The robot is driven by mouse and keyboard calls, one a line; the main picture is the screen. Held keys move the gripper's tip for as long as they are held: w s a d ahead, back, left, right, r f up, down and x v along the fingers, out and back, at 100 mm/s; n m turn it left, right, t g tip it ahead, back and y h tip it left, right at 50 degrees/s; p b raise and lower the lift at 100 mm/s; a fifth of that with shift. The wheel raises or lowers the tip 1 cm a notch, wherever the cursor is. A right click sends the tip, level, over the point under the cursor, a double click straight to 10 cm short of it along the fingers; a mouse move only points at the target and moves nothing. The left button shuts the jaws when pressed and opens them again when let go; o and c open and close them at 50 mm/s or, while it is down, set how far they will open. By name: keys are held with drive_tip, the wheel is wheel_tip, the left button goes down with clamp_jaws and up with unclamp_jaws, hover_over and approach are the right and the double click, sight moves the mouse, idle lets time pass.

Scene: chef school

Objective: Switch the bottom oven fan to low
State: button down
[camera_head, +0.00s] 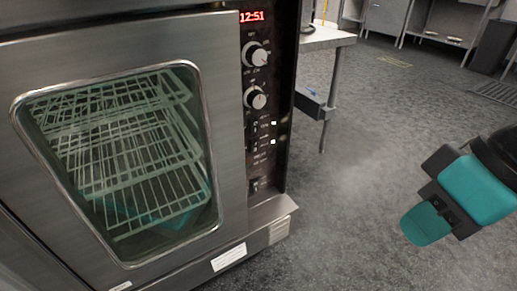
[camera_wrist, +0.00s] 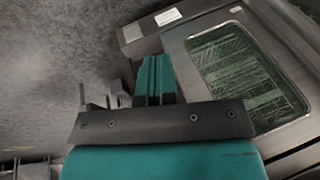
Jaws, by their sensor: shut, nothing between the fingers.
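The bottom oven (camera_head: 226,120) stands at the left in the head view, its steel door shut, with wire racks behind the window. Its dark control panel (camera_head: 270,180) runs down the right side with a red 12:51 display, two round knobs (camera_head: 256,55) and (camera_head: 255,98), and small switches (camera_head: 253,184) below. The labels are too small to tell which switch is the fan's. My teal gripper (camera_head: 424,222) is shut and empty, to the right of the panel and well apart from it. In the wrist view my gripper (camera_wrist: 155,78) shows in front of the oven door (camera_wrist: 215,75).
A steel table (camera_head: 325,38) stands just behind the oven's right side, its leg reaching the floor. Grey floor (camera_head: 345,200) lies open between the oven and my gripper. Shelving (camera_head: 440,30) and a dark bin (camera_head: 493,45) stand at the back right.

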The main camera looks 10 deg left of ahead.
drive_tip(key=w+a+f+n+t+y+b, duration=0.1)
drive_tip(key=w+a+f+n+t+b, duration=0.2)
drive_tip(key=w+f+t+b, duration=0.5)
drive_tip(key=w+a+f+n+t+b, duration=0.25)
drive_tip(key=w+f, duration=0.45)
drive_tip(key=w, duration=0.5)
drive_tip(key=a+f+n+t+y+b, duration=0.3)
drive_tip(key=a+n+y, duration=0.4)
drive_tip(key=n, duration=0.6)
drive_tip(key=shift+w+a+f+t+b, duration=0.45)
drive_tip(key=shift+a+t+b, duration=0.1)
drive_tip(key=shift+a+b, duration=0.15)
